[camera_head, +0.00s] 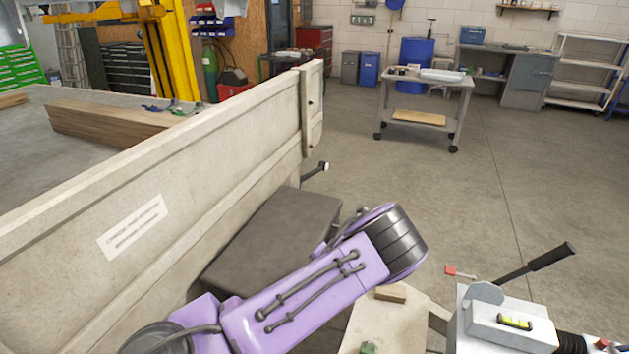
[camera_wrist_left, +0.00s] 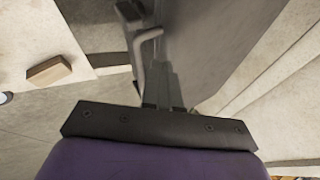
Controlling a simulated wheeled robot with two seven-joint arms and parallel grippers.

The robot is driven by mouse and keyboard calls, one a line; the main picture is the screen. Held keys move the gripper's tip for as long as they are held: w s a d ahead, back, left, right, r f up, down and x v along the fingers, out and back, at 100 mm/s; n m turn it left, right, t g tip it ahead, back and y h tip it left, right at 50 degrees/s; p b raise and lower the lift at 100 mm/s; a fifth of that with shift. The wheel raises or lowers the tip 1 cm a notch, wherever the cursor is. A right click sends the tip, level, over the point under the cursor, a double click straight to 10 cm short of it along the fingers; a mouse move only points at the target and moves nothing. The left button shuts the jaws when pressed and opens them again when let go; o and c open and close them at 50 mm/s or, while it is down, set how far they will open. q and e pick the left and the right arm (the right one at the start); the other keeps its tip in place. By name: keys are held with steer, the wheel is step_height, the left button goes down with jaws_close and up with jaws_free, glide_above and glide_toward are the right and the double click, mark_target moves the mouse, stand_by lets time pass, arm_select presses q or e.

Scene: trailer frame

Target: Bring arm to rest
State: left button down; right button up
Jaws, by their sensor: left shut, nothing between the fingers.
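My left arm (camera_head: 310,285), purple with a dark joint at its end, reaches in from the lower left of the head view, in front of the pale trailer side panel (camera_head: 215,150). Its gripper is hidden in that view. In the left wrist view my left gripper (camera_wrist_left: 162,80) is shut and empty, pointing away from the camera. A grey bent rod (camera_wrist_left: 146,40) shows beside the fingers; whether it touches them I cannot tell. My right gripper is in neither view.
A dark box-like block (camera_head: 275,240) stands against the panel. A wooden block (camera_head: 391,293) lies on a pale board at the lower middle, near a device with a spirit level (camera_head: 515,322) and black lever. A wheeled cart (camera_head: 425,85) stands farther back. Floor between is clear.

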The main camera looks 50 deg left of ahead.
arm_select(q)
steer(key=p+v, duration=0.2)
steer(key=v, duration=0.3)
steer(key=shift+w+d+r, duration=0.1)
steer(key=shift+d, duration=0.1)
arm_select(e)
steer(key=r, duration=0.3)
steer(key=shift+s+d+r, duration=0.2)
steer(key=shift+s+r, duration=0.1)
